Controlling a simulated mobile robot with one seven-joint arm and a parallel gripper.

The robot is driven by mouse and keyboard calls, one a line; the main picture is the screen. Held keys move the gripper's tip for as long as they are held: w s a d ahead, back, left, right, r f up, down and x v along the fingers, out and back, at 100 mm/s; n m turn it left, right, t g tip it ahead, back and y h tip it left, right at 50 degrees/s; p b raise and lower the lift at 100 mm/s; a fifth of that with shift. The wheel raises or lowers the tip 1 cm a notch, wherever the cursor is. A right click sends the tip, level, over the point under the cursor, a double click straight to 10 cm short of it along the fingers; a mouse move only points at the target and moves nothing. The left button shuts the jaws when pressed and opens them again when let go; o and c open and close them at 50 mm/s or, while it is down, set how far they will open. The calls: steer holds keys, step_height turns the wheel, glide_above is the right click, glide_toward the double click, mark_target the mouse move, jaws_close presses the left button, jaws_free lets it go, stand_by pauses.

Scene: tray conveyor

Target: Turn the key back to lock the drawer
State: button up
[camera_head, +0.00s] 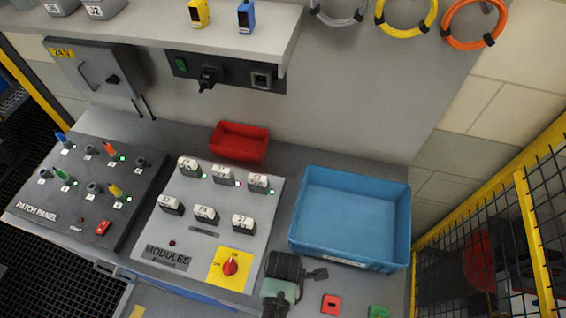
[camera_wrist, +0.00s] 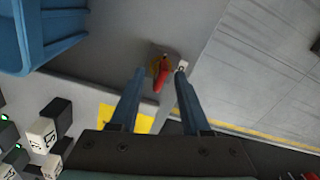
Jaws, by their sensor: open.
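A small red key-like handle (camera_wrist: 161,76) stands on a round, dark yellowish base near the bench edge in the wrist view. My gripper (camera_wrist: 160,74) is open, its two blue-grey fingers on either side of the red handle with gaps visible. I cannot tell how deep the fingertips reach or exactly which way the key is turned. In the head view the end of my arm (camera_head: 283,282) is at the bench front, right of the yellow plate, and hides this spot. The drawer cannot be made out clearly.
A blue bin (camera_head: 298,228) stands right of the modules panel (camera_head: 190,229). The panel has a red rotary switch (camera_head: 230,266) on a yellow plate (camera_head: 219,281). A red tag (camera_head: 331,304) and a green tag (camera_head: 378,312) are at the front. A red tray (camera_head: 238,156) is behind.

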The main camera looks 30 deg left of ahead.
step_height(320, 180, up, 12)
steer(key=b, duration=0.1)
steer(key=shift+b, duration=0.4)
